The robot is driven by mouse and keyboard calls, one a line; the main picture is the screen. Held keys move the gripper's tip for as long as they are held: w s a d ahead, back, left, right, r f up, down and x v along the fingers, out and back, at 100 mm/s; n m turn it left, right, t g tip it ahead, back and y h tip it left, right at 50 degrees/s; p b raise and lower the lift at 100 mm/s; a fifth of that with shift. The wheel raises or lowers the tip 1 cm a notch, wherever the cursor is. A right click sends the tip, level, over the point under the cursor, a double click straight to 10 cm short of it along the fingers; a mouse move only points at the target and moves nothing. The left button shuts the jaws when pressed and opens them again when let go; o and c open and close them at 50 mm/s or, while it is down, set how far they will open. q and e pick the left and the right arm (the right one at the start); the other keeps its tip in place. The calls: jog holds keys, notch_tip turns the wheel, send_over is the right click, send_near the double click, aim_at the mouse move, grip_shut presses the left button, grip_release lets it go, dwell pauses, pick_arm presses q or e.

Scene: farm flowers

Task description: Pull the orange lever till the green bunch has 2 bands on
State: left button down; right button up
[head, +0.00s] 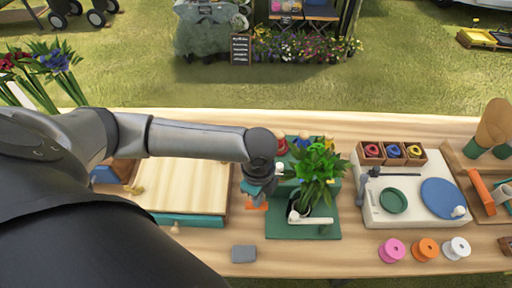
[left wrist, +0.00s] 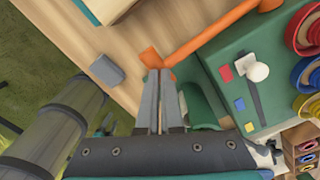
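The green bunch (head: 318,166) stands upright in the green banding machine (head: 330,229), beside a white arm-like part (head: 309,218). I cannot make out any bands on its stems. The orange lever (head: 257,207) is at the machine's left side. In the left wrist view its orange rod (left wrist: 215,36) runs to an end piece at my fingertips. My left gripper (head: 258,195) is over this end; its two grey fingers (left wrist: 161,73) are close together on it. The machine's panel (left wrist: 240,90) has a white knob and coloured squares. My right gripper is not in view.
A wooden board (head: 170,186) lies left of the machine. A grey block (head: 243,254) is near the front edge. Pink, orange and white spools (head: 425,249) stand at front right, before a white unit (head: 385,215) with a blue disc. Small boxes (head: 392,153) hold coloured rolls.

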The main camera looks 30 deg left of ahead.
pick_arm(q)
jog(key=shift+s+f+b, duration=0.1)
jog(key=shift+f+b, duration=0.25)
jog(key=shift+f, duration=0.8)
jog(key=shift+r, duration=0.1)
notch_tip(320, 180, up, 15)
jog(key=s+d+p, duration=0.1)
jog(key=p, duration=1.4)
jog(key=shift+s, duration=0.35)
jog(key=shift+s+d, duration=0.1)
